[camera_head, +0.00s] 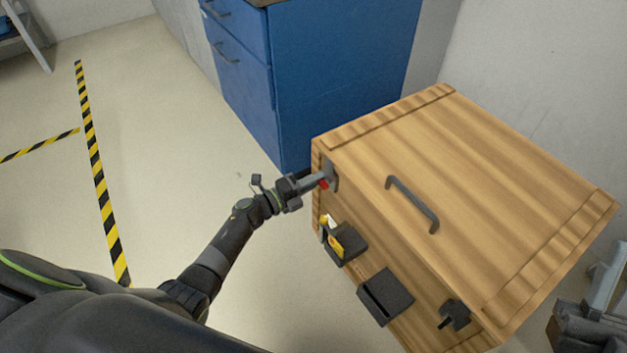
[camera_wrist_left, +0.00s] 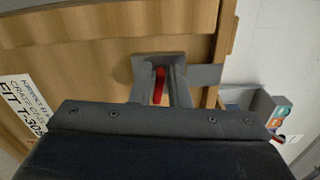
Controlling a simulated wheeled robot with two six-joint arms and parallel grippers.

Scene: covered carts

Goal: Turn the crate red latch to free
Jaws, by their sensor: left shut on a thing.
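The wooden crate (camera_head: 470,190) stands at the right in the head view, its lid closed. The red latch (camera_head: 324,184) sits on a dark plate at the upper left of the crate's front. In the left wrist view the red latch (camera_wrist_left: 159,84) shows between my two fingers, in front of its grey plate (camera_wrist_left: 145,68). My left gripper (camera_head: 318,181) is shut on the red latch; the fingers hide part of it. It also shows in the left wrist view (camera_wrist_left: 160,92). My right gripper is not in view.
The lid has a dark handle (camera_head: 412,204). The front carries a dark holder with yellow items (camera_head: 345,243), a dark box (camera_head: 385,297) and a dark latch (camera_head: 455,316) at the right. A blue cabinet (camera_head: 335,70) stands behind.

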